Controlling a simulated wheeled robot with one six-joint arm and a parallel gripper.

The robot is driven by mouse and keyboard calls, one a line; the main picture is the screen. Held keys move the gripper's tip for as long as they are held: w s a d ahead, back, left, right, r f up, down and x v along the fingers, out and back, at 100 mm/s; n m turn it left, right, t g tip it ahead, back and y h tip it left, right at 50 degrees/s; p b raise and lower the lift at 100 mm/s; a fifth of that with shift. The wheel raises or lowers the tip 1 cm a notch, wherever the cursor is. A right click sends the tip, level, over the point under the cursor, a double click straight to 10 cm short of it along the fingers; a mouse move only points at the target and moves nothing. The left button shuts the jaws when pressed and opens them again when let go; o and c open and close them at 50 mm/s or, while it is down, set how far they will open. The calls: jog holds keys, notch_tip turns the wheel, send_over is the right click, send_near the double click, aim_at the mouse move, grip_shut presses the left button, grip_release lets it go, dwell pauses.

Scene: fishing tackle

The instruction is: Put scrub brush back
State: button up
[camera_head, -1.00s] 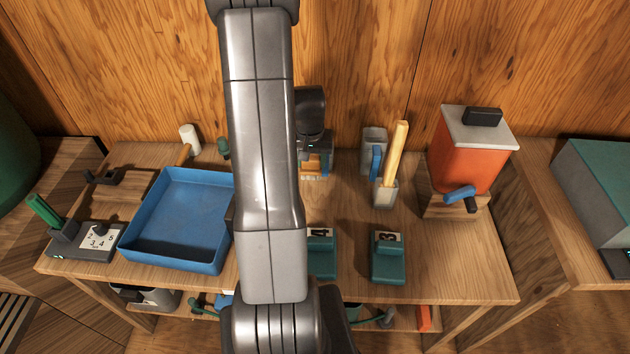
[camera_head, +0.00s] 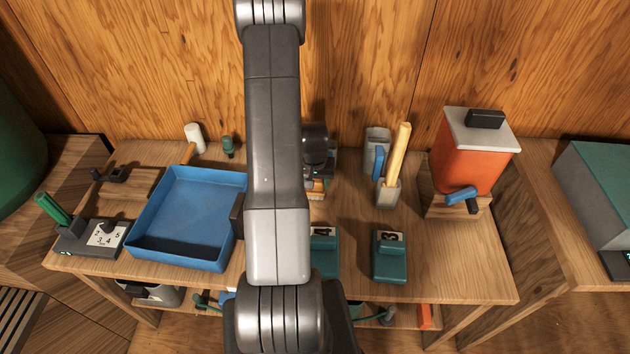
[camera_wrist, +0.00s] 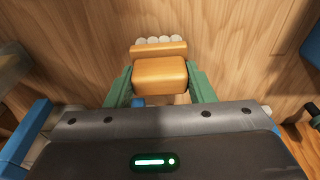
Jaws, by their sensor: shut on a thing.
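The scrub brush, an orange-brown wooden block (camera_wrist: 159,76) with pale bristles, is in my gripper (camera_wrist: 160,88) in the wrist view. The green fingers are shut on the block's two sides, and the bristles point away from my wrist. In the head view a small part of the brush (camera_head: 316,188) shows just right of my arm, near the back of the workbench. My arm hides most of the gripper there. I cannot tell whether the brush touches the bench.
A blue tray (camera_head: 184,259) is left of my arm. To the right stand a grey holder (camera_head: 376,138) with a blue part, a pot (camera_head: 387,193) with a yellow stick, and an orange box (camera_head: 466,150). Two green numbered blocks, one shown here (camera_head: 390,266), sit near the front edge.

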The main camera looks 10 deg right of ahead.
aim_at(315, 194)
jog(key=shift+f, duration=0.2)
jog(key=o, duration=1)
jog(key=shift+r, duration=0.15)
jog(key=shift+r, duration=0.2)
jog(key=r, duration=0.4)
jog(key=s+r+b, duration=0.1)
jog(key=r, duration=0.6)
jog(key=shift+s+a+r, duration=0.25)
jog(key=shift+s+r, duration=0.05)
jog(key=shift+s, duration=0.1)
